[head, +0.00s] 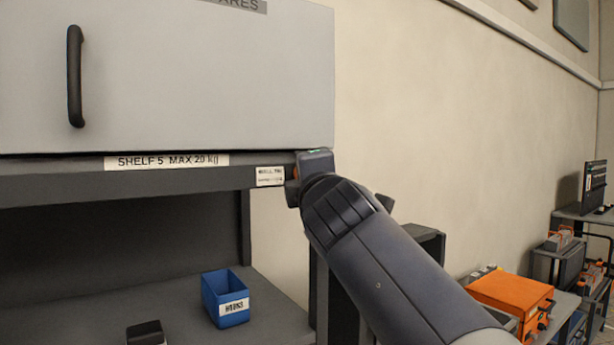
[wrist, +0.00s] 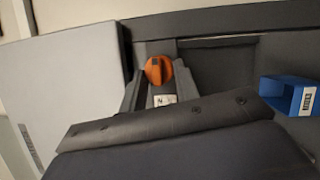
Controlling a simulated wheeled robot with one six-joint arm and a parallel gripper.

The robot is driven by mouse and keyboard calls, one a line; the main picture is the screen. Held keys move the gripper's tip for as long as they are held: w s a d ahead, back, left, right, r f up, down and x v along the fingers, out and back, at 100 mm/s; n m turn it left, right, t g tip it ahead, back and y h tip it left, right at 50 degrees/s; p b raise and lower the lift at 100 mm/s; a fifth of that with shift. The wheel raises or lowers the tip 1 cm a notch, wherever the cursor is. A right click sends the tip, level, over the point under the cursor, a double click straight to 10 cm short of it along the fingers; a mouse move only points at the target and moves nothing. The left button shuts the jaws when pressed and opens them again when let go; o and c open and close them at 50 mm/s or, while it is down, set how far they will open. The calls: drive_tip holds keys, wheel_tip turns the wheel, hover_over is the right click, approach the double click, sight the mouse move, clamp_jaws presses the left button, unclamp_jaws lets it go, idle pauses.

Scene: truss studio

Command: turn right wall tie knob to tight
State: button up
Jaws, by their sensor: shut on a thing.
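The orange wall tie knob (wrist: 158,70) shows in the wrist view, with a darker square mark on its face. A small white label (wrist: 165,100) sits just below it. My gripper (wrist: 160,80) has its dark fingers on both sides of the knob and is shut on it. In the head view my gripper (head: 302,186) is at the right end of the shelf edge, beside a white label (head: 270,176). There my wrist hides most of the knob. I cannot read the knob's setting.
A grey cabinet door (head: 200,75) with a black handle (head: 75,76) is above the shelf edge. A blue bin (head: 226,298) stands on the lower shelf, left of my arm. An orange case (head: 508,292) stands to the right.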

idle(0.3)
drive_tip(key=o, duration=1)
drive_tip(key=shift+c, duration=0.2)
drive_tip(key=b+v, duration=0.3)
drive_tip(key=v, duration=0.7)
drive_tip(key=shift+s+b, duration=0.35)
drive_tip(key=shift+s, duration=0.05)
drive_tip(key=shift+w+d, duration=0.1)
drive_tip(key=p+x, duration=0.3)
drive_tip(key=x, duration=0.7)
drive_tip(key=shift+w+p, duration=0.3)
drive_tip(key=shift+w, duration=0.05)
drive_tip(key=shift+s, duration=0.15)
